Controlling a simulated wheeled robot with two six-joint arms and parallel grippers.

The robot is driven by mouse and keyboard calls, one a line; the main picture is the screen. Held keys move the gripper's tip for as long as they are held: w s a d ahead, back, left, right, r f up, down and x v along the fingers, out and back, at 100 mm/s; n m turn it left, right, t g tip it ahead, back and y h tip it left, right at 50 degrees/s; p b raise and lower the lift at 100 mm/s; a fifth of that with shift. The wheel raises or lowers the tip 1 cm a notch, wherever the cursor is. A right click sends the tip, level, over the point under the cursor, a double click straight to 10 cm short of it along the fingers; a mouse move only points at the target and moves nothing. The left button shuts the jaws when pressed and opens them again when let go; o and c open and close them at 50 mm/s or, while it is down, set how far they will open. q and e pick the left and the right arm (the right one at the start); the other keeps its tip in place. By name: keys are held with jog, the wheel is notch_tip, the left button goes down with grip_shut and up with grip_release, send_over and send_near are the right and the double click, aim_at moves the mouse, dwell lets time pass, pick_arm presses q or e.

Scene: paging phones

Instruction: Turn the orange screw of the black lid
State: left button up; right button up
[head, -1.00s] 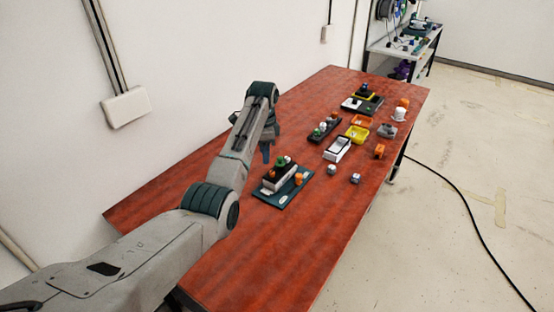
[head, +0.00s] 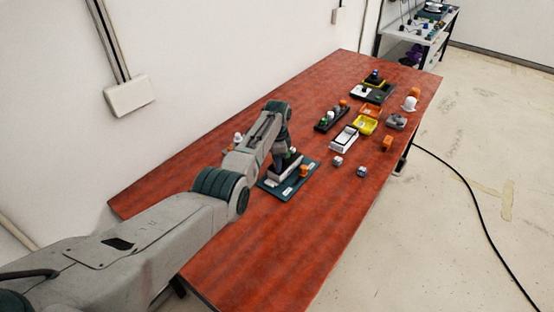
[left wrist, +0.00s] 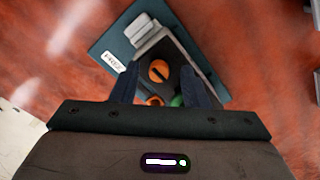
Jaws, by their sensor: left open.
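A box with a black lid (left wrist: 178,58) stands on a dark teal mat (left wrist: 108,37). An orange screw (left wrist: 159,71) with a dark slot sits on the lid in the left wrist view. A green knob (left wrist: 177,101) and another orange part (left wrist: 154,101) show lower, near the gripper body. My left gripper (left wrist: 160,82) is open and empty, its two dark fingers on either side of the screw in the picture; I cannot tell its height above the lid. In the head view my left gripper (head: 281,158) is over the box and hides most of the lid.
An orange part (head: 303,171) stands at the mat's right side. The table's front is clear.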

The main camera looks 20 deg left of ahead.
pick_arm(q)
jog(key=shift+f, duration=0.15)
grip_shut()
pick_arm(e)
jog(key=shift+s, duration=0.5)
